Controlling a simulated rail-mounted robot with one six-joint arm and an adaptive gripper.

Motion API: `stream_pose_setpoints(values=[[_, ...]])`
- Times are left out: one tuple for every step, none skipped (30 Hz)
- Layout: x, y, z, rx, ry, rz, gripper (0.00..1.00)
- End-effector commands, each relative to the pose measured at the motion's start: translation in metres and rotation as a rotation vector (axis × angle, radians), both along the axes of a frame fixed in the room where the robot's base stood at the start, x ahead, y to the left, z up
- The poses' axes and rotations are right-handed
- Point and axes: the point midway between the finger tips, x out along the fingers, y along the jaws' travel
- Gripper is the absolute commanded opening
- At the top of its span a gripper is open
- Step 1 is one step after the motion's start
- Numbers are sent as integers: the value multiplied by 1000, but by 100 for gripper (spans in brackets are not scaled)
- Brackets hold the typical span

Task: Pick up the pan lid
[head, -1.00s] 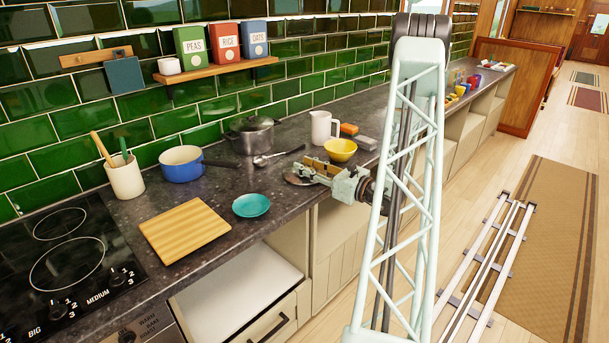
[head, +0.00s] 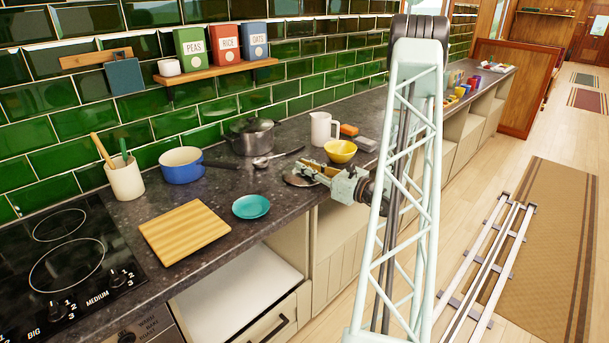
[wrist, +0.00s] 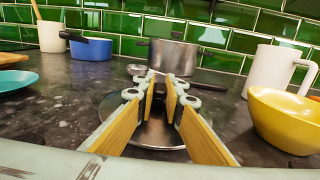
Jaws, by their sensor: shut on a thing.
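The pan lid (head: 299,180) is a round silvery disc at the counter's front edge, beside the yellow bowl. In the wrist view the lid (wrist: 150,132) lies flat below my fingers. My gripper (head: 318,170) reaches over it from the right. In the wrist view my gripper (wrist: 164,84) has its two wood-coloured finger pads drawn close together above the lid's middle, shut on the lid. The grip point, likely a knob, is hidden between the pads. I see no clear gap between lid and counter.
A yellow bowl (head: 340,151) and white jug (head: 323,128) stand close by. Behind are a grey pot (head: 253,140) and a spoon (head: 264,161). A teal dish (head: 251,207), wooden board (head: 185,232) and blue pan (head: 181,166) lie to the left.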

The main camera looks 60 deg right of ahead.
Motion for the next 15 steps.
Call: stream_pose_setpoints(values=[[0, 0, 0, 0, 0, 0, 0], [0, 0, 0, 0, 0, 0, 0], [0, 0, 0, 0, 0, 0, 0], [0, 0, 0, 0, 0, 0, 0], [0, 0, 0, 0, 0, 0, 0], [0, 0, 0, 0, 0, 0, 0], [0, 0, 0, 0, 0, 0, 0], [0, 0, 1, 0, 0, 0, 0], [0, 0, 1, 0, 0, 0, 0], [0, 0, 2, 0, 0, 0, 0], [0, 0, 2, -1, 0, 0, 0], [0, 0, 4, -1, 0, 0, 0], [0, 0, 5, -1, 0, 0, 0], [0, 0, 6, -1, -1, 0, 0], [0, 0, 9, -1, -1, 0, 0]])
